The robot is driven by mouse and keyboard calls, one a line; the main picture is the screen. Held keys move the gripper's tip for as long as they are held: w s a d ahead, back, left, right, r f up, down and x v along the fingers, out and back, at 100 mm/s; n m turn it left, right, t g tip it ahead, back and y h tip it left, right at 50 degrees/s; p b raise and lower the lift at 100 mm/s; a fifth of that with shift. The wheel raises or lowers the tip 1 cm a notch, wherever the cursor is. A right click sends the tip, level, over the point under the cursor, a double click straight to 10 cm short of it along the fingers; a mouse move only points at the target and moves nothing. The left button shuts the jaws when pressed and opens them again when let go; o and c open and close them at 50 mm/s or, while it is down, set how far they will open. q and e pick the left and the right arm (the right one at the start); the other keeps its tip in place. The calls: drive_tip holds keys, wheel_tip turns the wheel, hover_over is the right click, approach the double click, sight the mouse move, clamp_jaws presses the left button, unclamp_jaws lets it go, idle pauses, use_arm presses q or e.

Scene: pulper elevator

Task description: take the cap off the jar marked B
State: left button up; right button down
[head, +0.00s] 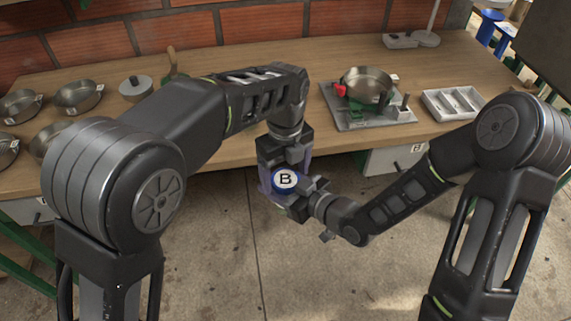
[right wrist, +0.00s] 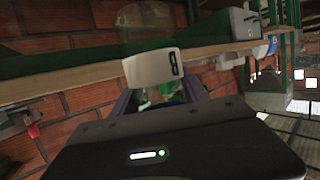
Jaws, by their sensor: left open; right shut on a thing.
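The jar marked B shows in the head view mainly as its blue cap (head: 285,181) with a white disc and a black B on top. It is in the air in front of the table's edge. My left gripper (head: 284,169) is open above the cap, with a finger on either side; I cannot tell whether they touch it. My right gripper (head: 300,202) is shut on the jar from the right. The jar's body is mostly hidden in the head view. In the right wrist view, something green and a white marked label (right wrist: 150,67) show at the fingers.
The wooden table (head: 235,147) runs behind the grippers. Several metal pans (head: 79,95) stand at its left. A scale with a pan (head: 366,83) and a grey tray with compartments (head: 453,103) are at the right. Below the jar is open concrete floor.

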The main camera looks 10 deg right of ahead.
use_arm(q)
drive_tip(key=shift+c, duration=0.2)
drive_tip(key=c, duration=1.4)
drive_tip(key=n, duration=0.3)
drive_tip(key=shift+n, duration=0.3)
drive_tip(key=shift+c, duration=0.2)
drive_tip(key=o, duration=1.6)
drive_tip(key=shift+c, duration=0.2)
drive_tip(key=shift+r, duration=2.3)
